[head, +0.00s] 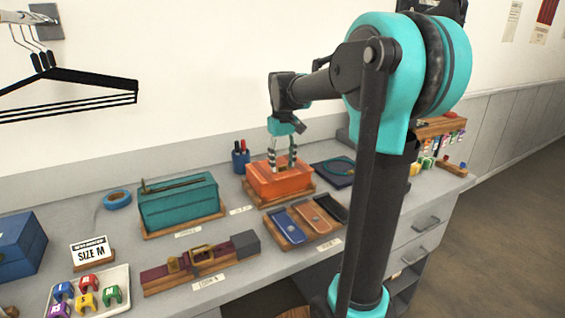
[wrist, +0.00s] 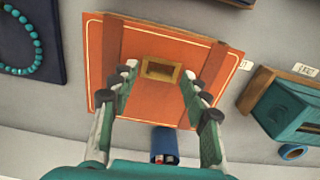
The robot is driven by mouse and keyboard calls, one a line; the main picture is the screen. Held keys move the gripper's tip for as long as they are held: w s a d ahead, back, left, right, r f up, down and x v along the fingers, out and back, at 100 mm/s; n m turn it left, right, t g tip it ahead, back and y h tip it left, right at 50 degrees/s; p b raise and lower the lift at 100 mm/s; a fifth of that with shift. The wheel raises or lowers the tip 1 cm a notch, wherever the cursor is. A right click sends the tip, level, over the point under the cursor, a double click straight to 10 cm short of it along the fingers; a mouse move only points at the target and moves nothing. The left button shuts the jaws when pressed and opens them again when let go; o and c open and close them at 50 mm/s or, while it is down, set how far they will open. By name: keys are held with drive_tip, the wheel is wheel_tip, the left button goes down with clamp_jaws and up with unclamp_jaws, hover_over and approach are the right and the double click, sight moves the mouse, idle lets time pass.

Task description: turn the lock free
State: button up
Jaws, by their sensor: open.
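My gripper (head: 282,166) points down over an orange box (head: 279,185) on a wooden board. In the wrist view its fingers (wrist: 160,82) are spread apart with nothing between them. A brass rectangular fitting with a dark recess (wrist: 162,70) sits on the orange lid (wrist: 150,38), between and just beyond the fingertips. I cannot tell whether this fitting is the lock, or whether the fingers touch the lid. Nearer the front, a maroon-and-wood assembly (head: 214,252) carries brass pieces and a grey block.
A teal box (head: 178,206) stands left of the orange one. A blue pen cup (head: 241,161) stands behind, and a dark pad with a teal bead ring (head: 335,171) lies to the right.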

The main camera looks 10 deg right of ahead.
sight(283, 166)
wheel_tip(283, 166, up, 12)
idle(0.5)
drive_tip(key=shift+s, duration=0.1)
